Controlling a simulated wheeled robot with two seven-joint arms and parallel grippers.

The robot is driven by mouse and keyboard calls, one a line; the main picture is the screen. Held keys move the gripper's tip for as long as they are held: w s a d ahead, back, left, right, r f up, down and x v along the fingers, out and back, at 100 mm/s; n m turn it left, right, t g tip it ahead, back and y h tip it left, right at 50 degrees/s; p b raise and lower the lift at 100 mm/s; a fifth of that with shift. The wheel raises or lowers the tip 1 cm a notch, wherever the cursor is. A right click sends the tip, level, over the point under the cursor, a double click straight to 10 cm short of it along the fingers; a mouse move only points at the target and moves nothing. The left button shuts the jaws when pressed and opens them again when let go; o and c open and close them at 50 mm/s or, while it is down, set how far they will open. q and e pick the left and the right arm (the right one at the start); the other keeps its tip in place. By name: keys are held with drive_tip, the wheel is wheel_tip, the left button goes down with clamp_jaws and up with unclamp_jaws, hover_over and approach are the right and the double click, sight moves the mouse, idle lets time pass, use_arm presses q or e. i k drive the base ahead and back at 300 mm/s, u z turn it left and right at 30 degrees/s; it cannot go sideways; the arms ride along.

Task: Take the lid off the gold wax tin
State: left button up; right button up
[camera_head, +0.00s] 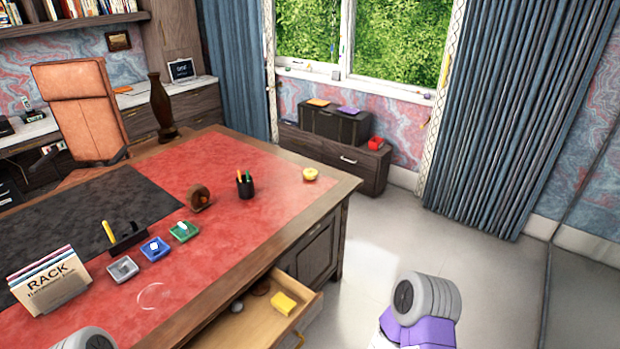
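A small round gold-yellow tin (310,174) sits on the red leather desk top near its far right corner. It is small in the view, and I cannot make out whether its lid is on. My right arm shows at the bottom right as a grey joint with a purple part, off the desk's right side. A grey joint of my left arm shows at the bottom left edge. Neither gripper's fingers are in view.
The desk (250,168) carries a black pen cup (245,185), a brown round holder (200,197), small coloured trays and a rack of folders (48,283). An open drawer (240,327) juts out in front and holds a yellow block (284,302). Floor at right is clear.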

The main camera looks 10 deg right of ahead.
sight(310, 172)
drive_tip(key=z, duration=1.25)
drive_tip(key=i, duration=5.9)
drive_tip(key=z, duration=3.25)
drive_tip(key=k, duration=0.9)
